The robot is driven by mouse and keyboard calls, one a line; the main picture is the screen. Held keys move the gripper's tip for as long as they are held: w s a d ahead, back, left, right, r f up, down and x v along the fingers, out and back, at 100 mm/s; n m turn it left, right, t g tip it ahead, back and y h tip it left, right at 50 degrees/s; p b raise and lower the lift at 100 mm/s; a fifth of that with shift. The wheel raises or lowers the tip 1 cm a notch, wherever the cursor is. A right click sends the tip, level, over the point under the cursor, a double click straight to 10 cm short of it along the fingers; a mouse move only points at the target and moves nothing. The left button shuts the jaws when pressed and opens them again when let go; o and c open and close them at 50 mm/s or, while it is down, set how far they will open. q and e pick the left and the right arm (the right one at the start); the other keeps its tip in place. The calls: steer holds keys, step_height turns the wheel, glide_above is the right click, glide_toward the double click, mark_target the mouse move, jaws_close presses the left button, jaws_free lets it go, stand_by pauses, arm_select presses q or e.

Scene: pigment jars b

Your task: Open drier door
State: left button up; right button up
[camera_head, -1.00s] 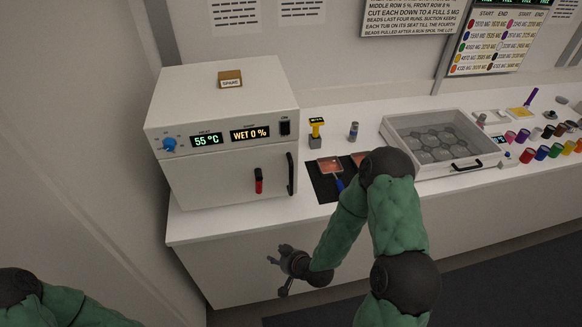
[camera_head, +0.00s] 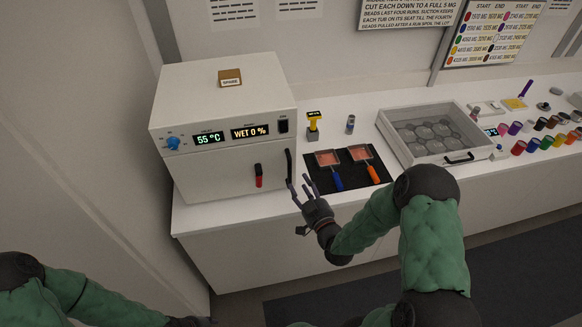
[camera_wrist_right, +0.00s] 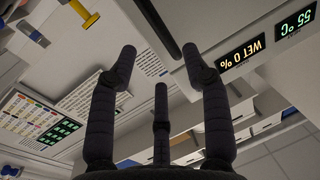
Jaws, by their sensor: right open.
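The drier (camera_head: 225,130) is a white box on the bench at left, with its front door (camera_head: 225,180) shut. A black upright bar handle (camera_head: 289,167) sits at the door's right edge, with a red and black latch (camera_head: 258,175) left of it. My right gripper (camera_head: 300,188) is open and empty, fingers pointing up toward the handle's lower end; contact cannot be told. In the right wrist view, the handle (camera_wrist_right: 158,25) lies beyond the spread fingers of this gripper (camera_wrist_right: 159,62), and the display (camera_wrist_right: 242,54) reads WET 0 %.
A clear-lidded box (camera_head: 400,150) and several colored jars stand farther right. Room before the bench is open.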

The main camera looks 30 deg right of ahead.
mark_target(291, 168)
steer(key=w, duration=0.8)
steer(key=shift+w+d, duration=0.35)
steer(key=shift+w, duration=0.05)
jaws_close()
